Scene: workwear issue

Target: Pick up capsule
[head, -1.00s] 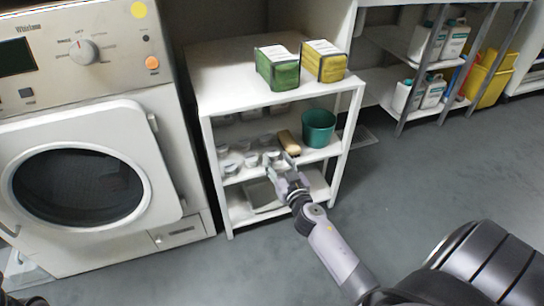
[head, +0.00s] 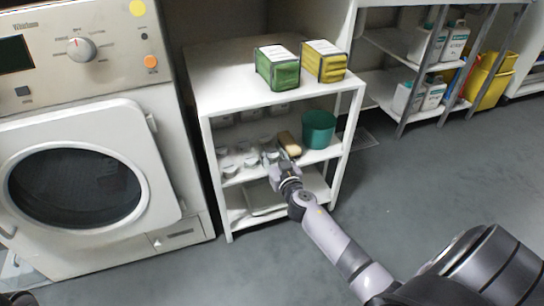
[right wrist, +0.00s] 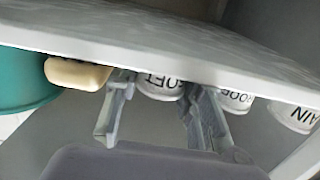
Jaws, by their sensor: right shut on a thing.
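Several small white capsules with dark lettering stand on the middle shelf of the white rack, including one capsule (head: 230,171) at the left in the head view. My right gripper (head: 276,163) reaches in at the shelf's front edge. In the right wrist view its fingers (right wrist: 163,92) stand on either side of a white capsule (right wrist: 158,86) whose lettering partly reads "OFT". The gripper is shut on this capsule; a pale shelf board hides part of it. Other lettered capsules (right wrist: 237,101) stand to its right there.
A tan block (head: 289,144) and a green bucket (head: 319,130) stand close on the gripper's right in the head view. The rack's top board (head: 225,85) carries a green box (head: 278,68) and a yellow box (head: 324,61). A washing machine (head: 90,130) stands at left.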

